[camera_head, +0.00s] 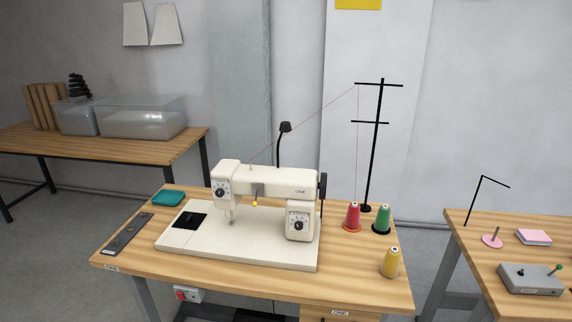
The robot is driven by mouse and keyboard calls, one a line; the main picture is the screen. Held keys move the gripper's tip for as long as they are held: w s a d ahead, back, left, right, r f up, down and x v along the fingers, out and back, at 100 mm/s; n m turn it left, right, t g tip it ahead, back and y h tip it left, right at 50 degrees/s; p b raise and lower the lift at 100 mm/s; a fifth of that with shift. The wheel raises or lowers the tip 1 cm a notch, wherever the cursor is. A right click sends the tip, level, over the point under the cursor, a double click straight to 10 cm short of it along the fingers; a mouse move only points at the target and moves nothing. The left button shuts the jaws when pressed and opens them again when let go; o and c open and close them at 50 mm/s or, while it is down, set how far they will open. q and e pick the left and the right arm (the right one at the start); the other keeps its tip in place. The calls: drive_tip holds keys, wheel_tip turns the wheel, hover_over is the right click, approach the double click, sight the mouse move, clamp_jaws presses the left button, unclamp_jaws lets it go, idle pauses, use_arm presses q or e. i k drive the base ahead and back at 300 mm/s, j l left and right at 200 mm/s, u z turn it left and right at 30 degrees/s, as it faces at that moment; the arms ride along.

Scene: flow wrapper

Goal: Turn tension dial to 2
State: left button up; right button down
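A cream sewing machine (272,183) stands on a wooden table in the middle of the view. A dial (221,189) with a black knob and white scale sits on its left head. A second dial (298,225) sits on the front of its right column. The scale marks are too small to read, and I cannot tell which dial is the tension dial or where either points. A red thread runs from the head up to a black thread stand (373,150). Neither of my grippers is in view.
The table (345,287) also holds a red spool (352,217), a green spool (382,218), a yellow spool (390,263), a teal tray (168,198) and a dark strip (128,235). A side table (480,240) stands right, another table (165,145) at back left.

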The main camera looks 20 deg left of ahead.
sight(219, 192)
drive_tip(key=u, duration=1.2)
